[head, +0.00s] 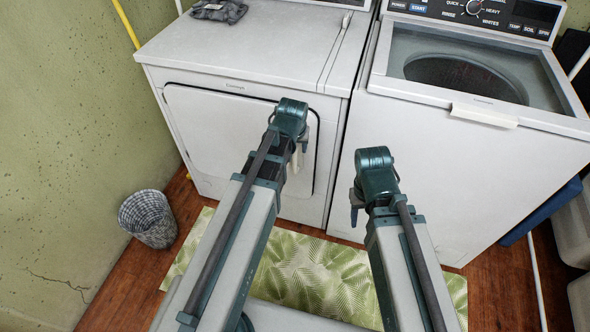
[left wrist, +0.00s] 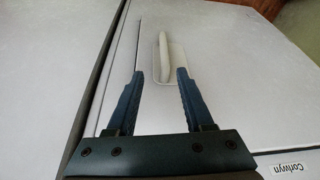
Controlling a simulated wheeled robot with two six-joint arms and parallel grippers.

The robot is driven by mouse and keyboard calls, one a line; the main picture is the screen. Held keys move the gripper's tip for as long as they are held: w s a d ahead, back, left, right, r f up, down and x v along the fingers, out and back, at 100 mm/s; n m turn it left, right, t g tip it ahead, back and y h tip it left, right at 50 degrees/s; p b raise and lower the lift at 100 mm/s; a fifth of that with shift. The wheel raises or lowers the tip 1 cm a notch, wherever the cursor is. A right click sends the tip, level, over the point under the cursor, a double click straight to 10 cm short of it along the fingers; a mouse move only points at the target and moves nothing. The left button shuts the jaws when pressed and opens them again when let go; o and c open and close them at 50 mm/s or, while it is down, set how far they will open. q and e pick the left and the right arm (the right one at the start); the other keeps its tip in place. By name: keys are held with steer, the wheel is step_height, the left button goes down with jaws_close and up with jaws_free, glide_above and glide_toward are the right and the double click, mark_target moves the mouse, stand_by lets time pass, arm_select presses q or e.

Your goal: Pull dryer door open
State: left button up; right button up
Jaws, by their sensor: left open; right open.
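The white dryer (head: 240,50) stands at the left with its front door (head: 215,130) shut. The pale upright door handle (left wrist: 165,52) sits on a recessed plate in the left wrist view. My left gripper (head: 301,140) is at the handle side of the door in the head view, its fingers partly hidden by its wrist. The left wrist view shows its jaws (left wrist: 160,73) open and empty, with the handle's lower end in line between the fingertips. I cannot tell whether the tips reach around it. My right gripper (head: 356,205) is open before the washer, apart from the dryer, its fingers mostly hidden.
A white washer (head: 440,160) with a see-through lid stands close at the dryer's right. A wicker basket (head: 148,217) stands by the left wall. A leaf-patterned mat (head: 310,270) lies on the wood floor before the machines. A dark cloth (head: 219,10) lies on the dryer.

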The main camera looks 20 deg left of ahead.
mark_target(295, 157)
arm_select(q)
steer(key=b+x, duration=0.4)
steer(key=x, duration=0.1)
steer(key=b+x, duration=0.4)
steer(key=a+b+x, duration=0.1)
steer(key=b+x, duration=0.4)
steer(key=shift+w+f, duration=0.15)
steer(key=shift+w, duration=0.35)
arm_select(e)
step_height(295, 157, down, 14)
steer(key=shift+r, duration=0.2)
arm_select(q)
jaws_close()
stand_by(0.3)
